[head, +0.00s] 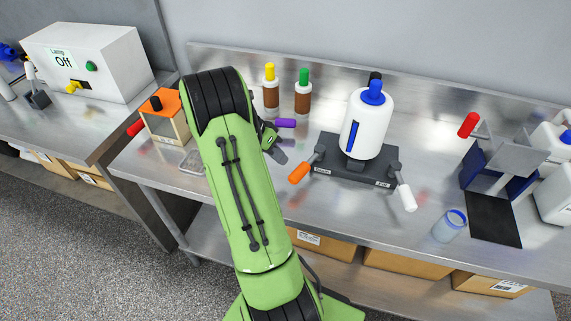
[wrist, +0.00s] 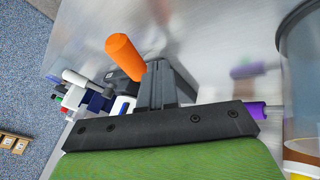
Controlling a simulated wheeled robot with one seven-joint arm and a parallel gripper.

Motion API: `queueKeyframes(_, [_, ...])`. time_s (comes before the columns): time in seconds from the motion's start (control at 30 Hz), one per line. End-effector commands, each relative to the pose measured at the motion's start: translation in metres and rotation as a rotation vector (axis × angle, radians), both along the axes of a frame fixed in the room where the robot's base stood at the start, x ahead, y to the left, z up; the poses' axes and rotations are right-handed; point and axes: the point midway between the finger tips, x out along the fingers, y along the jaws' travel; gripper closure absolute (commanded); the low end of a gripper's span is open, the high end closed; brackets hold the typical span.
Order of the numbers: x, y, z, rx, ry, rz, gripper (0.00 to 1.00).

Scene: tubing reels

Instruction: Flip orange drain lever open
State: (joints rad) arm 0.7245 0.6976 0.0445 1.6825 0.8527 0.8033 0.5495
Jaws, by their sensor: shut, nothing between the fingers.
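The orange drain lever (head: 300,172) sticks out from the left front of the dark base (head: 355,171), under a white bottle with a blue cap (head: 368,120). Its orange handle slants down to the left. The handle also shows in the wrist view (wrist: 125,57), just beyond and left of my fingers. My gripper (head: 278,153) is shut and empty, left of and above the lever in the head view, partly hidden by my arm. Its closed fingers show in the wrist view (wrist: 165,80). I see no contact between fingers and lever.
A white-handled lever (head: 408,197) is at the base's right. A purple handle (head: 286,123) lies close by my gripper. Two brown bottles (head: 302,96) stand behind. A clear cup (head: 450,226) and a red-handled stand (head: 490,217) are at right. Bare bench lies in front of the base.

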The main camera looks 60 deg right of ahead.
Motion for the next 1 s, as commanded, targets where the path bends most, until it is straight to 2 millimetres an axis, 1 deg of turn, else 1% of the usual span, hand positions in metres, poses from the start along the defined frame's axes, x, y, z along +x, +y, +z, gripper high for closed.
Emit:
queueKeyframes(0.03, [-0.008, 0.002, -0.002, 0.002, -0.001, -0.001, 1.0])
queueKeyframes(0.1, [-0.016, 0.003, -0.004, 0.001, 0.0, -0.002, 1.0])
queueKeyframes(0.2, [-0.022, 0.005, -0.005, 0.0, -0.001, 0.0, 1.0])
queueKeyframes(0.63, [-0.024, 0.005, -0.005, -0.001, -0.001, 0.006, 1.0])
queueKeyframes(1.0, [-0.029, 0.005, -0.006, 0.0, 0.0, 0.065, 1.0])
